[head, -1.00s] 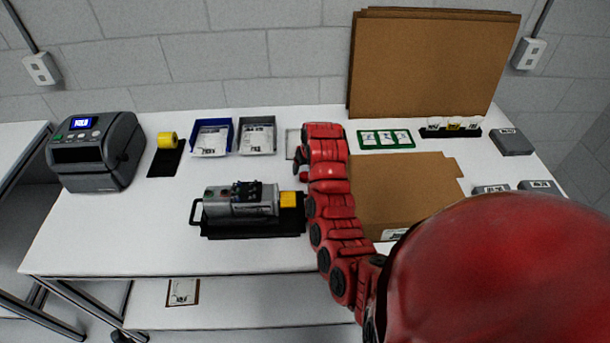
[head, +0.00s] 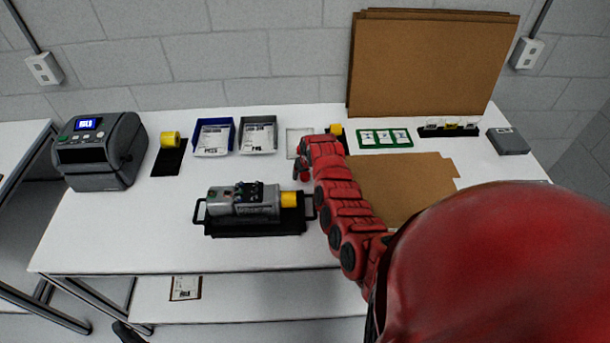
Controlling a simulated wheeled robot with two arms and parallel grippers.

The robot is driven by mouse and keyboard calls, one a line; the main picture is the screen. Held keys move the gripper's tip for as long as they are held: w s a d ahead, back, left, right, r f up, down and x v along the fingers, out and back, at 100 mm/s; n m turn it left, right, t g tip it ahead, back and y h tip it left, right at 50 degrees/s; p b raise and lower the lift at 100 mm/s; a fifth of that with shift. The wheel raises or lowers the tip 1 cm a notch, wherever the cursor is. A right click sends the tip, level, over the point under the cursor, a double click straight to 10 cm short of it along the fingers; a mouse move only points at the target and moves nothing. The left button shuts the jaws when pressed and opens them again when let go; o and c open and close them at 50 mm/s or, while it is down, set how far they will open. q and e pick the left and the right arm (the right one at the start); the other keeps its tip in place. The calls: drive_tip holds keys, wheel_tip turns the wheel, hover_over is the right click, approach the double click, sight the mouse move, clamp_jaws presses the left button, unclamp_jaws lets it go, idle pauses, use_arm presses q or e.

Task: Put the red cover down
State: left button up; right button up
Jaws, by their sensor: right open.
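My right arm reaches in from the lower right over the table. Its gripper (head: 302,170) hangs at the far end, right of the motor unit, and is open. A small red patch shows at its tip; I cannot tell whether this is the red cover or part of my gripper. A grey motor unit with a yellow end cap (head: 288,199) lies on a black handled carrier (head: 255,227). A shallow white tray (head: 293,145) stands just behind the gripper, partly hidden by my arm. My left gripper is not in view.
Blue (head: 228,150) and grey bins (head: 272,150) stand at the back, with a label printer (head: 98,150) at the left. A green-framed card holder (head: 384,138) and flat cardboard (head: 400,185) lie to the right. The front left tabletop is clear.

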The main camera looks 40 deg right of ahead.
drive_tip(key=shift+c, duration=0.3)
clamp_jaws()
